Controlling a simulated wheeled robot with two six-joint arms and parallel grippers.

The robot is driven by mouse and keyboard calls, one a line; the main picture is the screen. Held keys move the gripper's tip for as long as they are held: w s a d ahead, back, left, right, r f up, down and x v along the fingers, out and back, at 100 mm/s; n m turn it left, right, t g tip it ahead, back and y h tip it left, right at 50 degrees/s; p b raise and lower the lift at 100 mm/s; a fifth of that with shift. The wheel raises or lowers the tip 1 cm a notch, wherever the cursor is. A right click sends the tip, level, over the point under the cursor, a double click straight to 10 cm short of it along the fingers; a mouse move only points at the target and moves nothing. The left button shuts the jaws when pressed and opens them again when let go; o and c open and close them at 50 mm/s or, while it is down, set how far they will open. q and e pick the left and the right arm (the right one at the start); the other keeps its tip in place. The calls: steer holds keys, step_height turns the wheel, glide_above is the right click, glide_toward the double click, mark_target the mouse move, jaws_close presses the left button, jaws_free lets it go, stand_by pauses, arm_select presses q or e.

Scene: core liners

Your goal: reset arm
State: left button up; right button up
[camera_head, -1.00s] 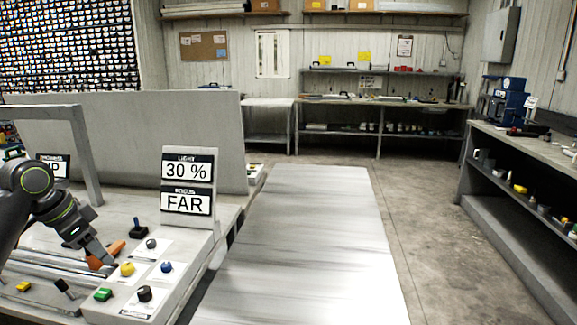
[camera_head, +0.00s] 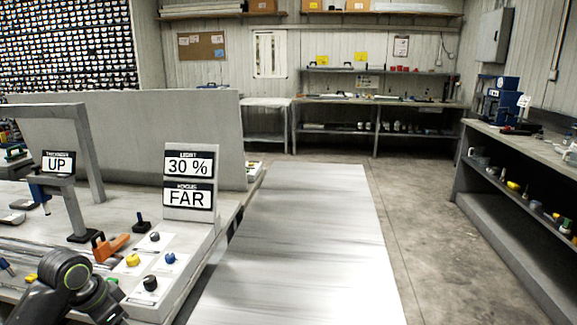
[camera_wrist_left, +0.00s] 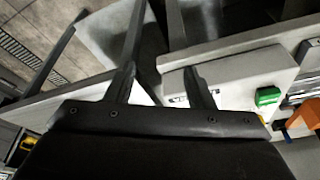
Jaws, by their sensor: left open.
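My left arm (camera_head: 68,275) is folded low at the bottom left of the head view, in front of the bench. Its gripper end is cut by the lower edge there. In the left wrist view my left gripper (camera_wrist_left: 162,84) is open with nothing between its two dark fingers. The control panel (camera_head: 190,262) carries a yellow knob (camera_head: 132,260), a blue knob (camera_head: 169,258) and a black knob (camera_head: 150,283). The green button (camera_wrist_left: 267,96) shows right of the fingers in the wrist view; my arm mostly hides it in the head view. My right gripper is not in view.
A sign (camera_head: 188,181) reading 30 % and FAR stands on the panel. Another sign (camera_head: 58,163) reads UP. An orange handle (camera_head: 110,246) lies beside the knobs.

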arm_select(q)
steer(key=s+d+f+n, duration=0.1)
steer(key=s+d+f, duration=0.2)
steer(key=s+f, duration=0.4)
steer(key=s+d+f+n, duration=0.1)
steer(key=s+d+f, duration=0.2)
steer(key=s+f, duration=0.4)
steer(key=s+d+n+y, duration=0.25)
steer(key=s+n, duration=0.25)
steer(key=s, duration=1)
step_height(320, 180, down, 24)
steer(key=a+r+p, duration=0.1)
steer(key=a, duration=0.1)
steer(key=s+d+f+g+p, duration=0.1)
steer(key=s+f+g, duration=0.1)
steer(key=s+f, duration=1.2)
steer(key=shift+s+f+p, duration=0.35)
steer(key=shift+s+f, duration=0.05)
steer(key=shift+f, duration=0.45)
